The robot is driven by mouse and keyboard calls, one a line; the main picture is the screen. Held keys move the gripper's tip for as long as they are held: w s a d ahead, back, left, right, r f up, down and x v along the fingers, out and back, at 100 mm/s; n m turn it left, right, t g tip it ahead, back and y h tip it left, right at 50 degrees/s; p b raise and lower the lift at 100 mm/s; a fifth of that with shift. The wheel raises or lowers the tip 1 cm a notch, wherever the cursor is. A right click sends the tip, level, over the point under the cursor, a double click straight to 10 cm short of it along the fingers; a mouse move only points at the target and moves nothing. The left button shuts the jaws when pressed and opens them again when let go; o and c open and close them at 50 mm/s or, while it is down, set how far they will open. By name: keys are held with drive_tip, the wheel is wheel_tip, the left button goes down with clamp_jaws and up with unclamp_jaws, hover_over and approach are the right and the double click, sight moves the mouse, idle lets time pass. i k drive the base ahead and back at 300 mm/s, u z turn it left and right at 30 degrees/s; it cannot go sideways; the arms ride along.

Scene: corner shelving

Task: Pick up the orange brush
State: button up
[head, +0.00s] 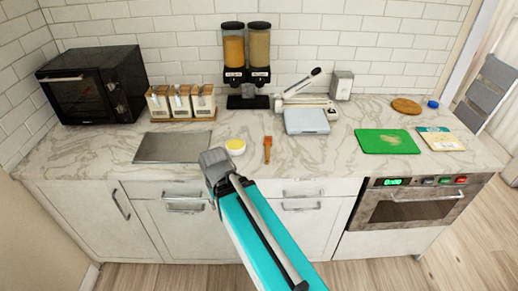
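The orange brush (267,148) lies on the marble counter (330,160), near its front edge and close to the middle of the head view. I make out no gripper fingers, and nothing shows as held.
A pale blue-topped scale (306,121) is behind right. A green board (387,141) lies right. Dispensers (246,62) stand behind, and an oven (92,84) stands left.

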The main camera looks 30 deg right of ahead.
sight(268, 145)
drive_tip(key=u, duration=0.1)
drive_tip(key=k, duration=0.95)
drive_tip(key=z, duration=0.95)
drive_tip(key=i, duration=1)
